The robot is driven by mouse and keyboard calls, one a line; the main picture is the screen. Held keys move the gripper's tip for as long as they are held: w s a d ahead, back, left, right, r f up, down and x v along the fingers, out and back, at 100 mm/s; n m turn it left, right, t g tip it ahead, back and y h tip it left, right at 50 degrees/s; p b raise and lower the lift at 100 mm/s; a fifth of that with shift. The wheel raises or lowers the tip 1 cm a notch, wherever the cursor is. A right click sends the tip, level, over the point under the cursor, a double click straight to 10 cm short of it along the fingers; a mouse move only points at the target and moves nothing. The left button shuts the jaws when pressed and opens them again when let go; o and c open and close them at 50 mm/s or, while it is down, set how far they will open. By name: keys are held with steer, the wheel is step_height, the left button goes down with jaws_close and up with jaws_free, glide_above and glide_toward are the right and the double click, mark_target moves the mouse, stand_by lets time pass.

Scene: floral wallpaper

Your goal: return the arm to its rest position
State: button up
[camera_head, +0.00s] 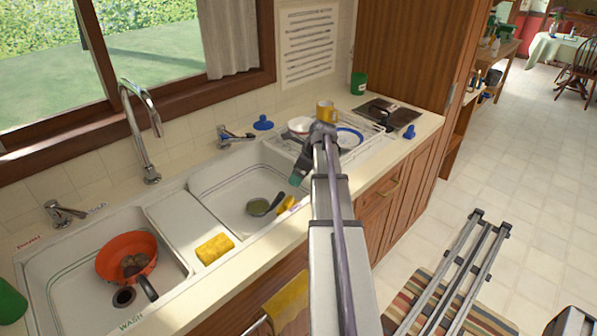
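My arm reaches up from the bottom middle of the head view to the far side of the counter. Its end bends down at the dish rack. My gripper (299,174) hangs over the right edge of the right sink basin (210,182), small and dark with a greenish part. Its fingers are too small to make out, so I cannot see whether it is open or holds anything. My arm link hides part of the counter and cabinet front behind it.
A dish rack (375,147) with a yellow mug (326,110), a white bowl (300,125) and a blue-rimmed plate (348,138) stands close by my arm's end. Open floor (525,195) lies right.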

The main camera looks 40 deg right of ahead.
steer(key=a+r+n+g+p, duration=0.1)
steer(key=a+r+n+p, duration=0.3)
steer(key=a, duration=0.4)
steer(key=a+r+n+g+p, duration=0.1)
steer(key=a+r+n+p, duration=0.15)
steer(key=a+n, duration=0.4)
steer(key=s+a+r+n+p, duration=0.3)
steer(key=a+n, duration=0.3)
steer(key=a, duration=0.2)
steer(key=s+a+r+n+g+h+p, duration=0.1)
steer(key=s+a+r+n+p, duration=0.2)
steer(key=a+n, duration=0.4)
steer(key=s+a+r+n+g+h+p, duration=0.1)
steer(key=s+a+r+n+p, duration=0.2)
steer(key=s+a+n, duration=0.3)
steer(key=a+n+p, duration=0.1)
steer(key=a, duration=0.4)
steer(key=shift+a, duration=0.15)
